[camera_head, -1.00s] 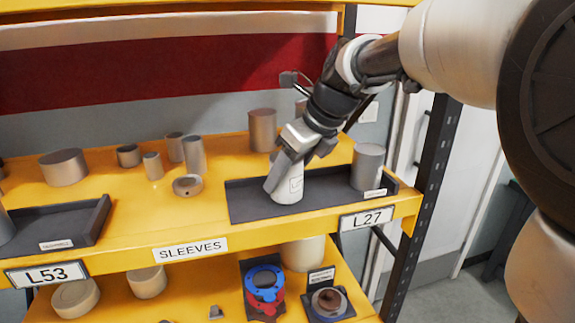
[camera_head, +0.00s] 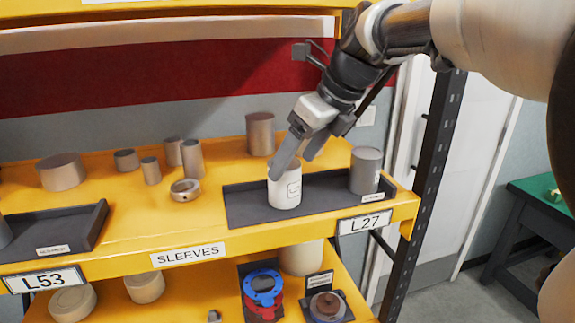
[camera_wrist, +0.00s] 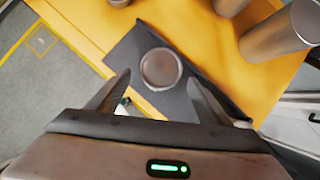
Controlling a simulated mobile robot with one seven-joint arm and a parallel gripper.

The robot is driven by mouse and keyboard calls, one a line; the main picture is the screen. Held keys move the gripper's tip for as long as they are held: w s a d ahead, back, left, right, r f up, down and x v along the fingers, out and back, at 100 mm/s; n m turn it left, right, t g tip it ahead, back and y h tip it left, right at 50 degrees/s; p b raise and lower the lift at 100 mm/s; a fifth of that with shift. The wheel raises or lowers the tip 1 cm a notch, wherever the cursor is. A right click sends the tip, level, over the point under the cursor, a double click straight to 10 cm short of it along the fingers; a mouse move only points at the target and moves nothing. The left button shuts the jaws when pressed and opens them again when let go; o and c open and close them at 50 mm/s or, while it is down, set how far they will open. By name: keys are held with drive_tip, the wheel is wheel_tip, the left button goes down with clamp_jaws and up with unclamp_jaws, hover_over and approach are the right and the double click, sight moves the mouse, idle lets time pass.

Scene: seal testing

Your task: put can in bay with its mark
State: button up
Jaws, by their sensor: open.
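A white can (camera_head: 285,192) with a small printed mark stands upright in the left part of the dark tray (camera_head: 240,212) above the L27 label. Its round grey-brown top (camera_wrist: 161,68) shows in the wrist view. My gripper (camera_head: 290,167) is open just above the can, its fingers pointing down and left. In the wrist view my gripper (camera_wrist: 160,78) has one finger on either side of the can's top, with gaps between. A grey can (camera_head: 366,172) stands at the tray's right end behind a small label.
Another dark tray (camera_head: 80,230) is at left by the L53 label (camera_head: 46,281). Several metal sleeves and a ring (camera_head: 185,190) stand on the yellow shelf. A dark upright post (camera_head: 440,140) bounds the shelf at right.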

drive_tip(key=shift+s+d+r, duration=0.15)
drive_tip(key=shift+d+r, duration=0.05)
drive_tip(key=shift+r, duration=0.2)
drive_tip(key=shift+s+d+r+n, duration=0.1)
drive_tip(key=shift+s+d+n, duration=0.1)
drive_tip(key=shift+s+n, duration=0.1)
drive_tip(key=s+d+f+n+h, duration=0.1)
drive_tip(key=s+d+f+n, duration=0.2)
drive_tip(key=s+n, duration=0.3)
drive_tip(key=s+d+f+n+t+h, duration=0.1)
drive_tip(key=s+d+f+n+h, duration=0.1)
drive_tip(key=s+d+f+n, duration=0.2)
drive_tip(key=s+d+f+n+h, duration=0.1)
drive_tip(key=s+d+f+n, duration=0.3)
drive_tip(key=s+n, duration=0.6)
drive_tip(key=shift+n+t+h, duration=0.3)
drive_tip(key=shift+n+t, duration=0.1)
drive_tip(key=shift+n, duration=2.3)
